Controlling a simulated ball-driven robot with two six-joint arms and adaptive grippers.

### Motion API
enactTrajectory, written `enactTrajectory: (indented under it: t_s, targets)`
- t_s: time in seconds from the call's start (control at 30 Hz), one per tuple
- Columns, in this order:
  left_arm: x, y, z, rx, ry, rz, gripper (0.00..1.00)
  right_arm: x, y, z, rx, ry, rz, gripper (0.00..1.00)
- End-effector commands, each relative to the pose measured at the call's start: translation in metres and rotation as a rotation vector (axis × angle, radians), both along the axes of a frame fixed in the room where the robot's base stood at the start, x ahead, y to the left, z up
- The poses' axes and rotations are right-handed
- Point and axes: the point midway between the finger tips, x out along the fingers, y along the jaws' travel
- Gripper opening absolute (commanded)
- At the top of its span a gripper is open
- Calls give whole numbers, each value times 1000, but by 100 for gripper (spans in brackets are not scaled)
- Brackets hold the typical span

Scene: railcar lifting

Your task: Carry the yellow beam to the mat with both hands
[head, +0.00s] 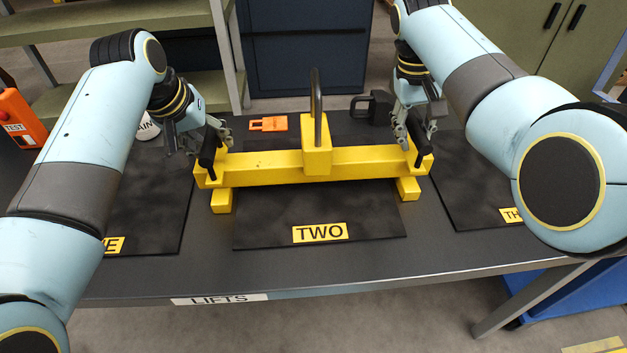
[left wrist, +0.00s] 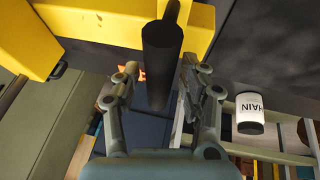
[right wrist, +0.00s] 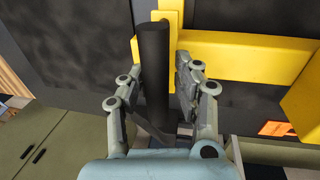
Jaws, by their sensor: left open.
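The yellow beam (head: 259,169) stands level on its feet across the mat marked TWO (head: 277,214). It has a black handle at each end and a metal hook or loop (head: 316,108) on its raised middle block. My left gripper (head: 203,145) is open around the left black handle (left wrist: 161,62), one finger on each side. My right gripper (head: 414,137) is open around the right black handle (right wrist: 154,65), with gaps beside it. Partly hidden mats lie at left (head: 155,209), its label ending in E, and at right (head: 465,190), its label starting TH.
An orange flat piece (head: 268,124) and a dark padlock-like block (head: 374,107) lie behind the beam. A white can (head: 148,128) and an orange TEST box (head: 20,119) stand at the left.

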Motion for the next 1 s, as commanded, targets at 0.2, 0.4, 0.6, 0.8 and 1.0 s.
enactTrajectory:
  t_s: [0.2,0.4,0.6,0.8,1.0]
  targets:
    - [-5,3,13,1,-4,1,43,0,-1,-1,-2,2,-1,32]
    - [-21,11,53,1,-6,2,43,-1,-2,-1,-3,2,-1,32]
    - [-38,18,89,0,-2,1,43,-1,-2,-1,-3,2,-1,32]
    - [-46,22,106,-1,0,1,43,0,-2,1,-3,1,-1,32]
    - [-47,22,109,-1,0,1,43,0,4,27,-2,-4,-2,32]
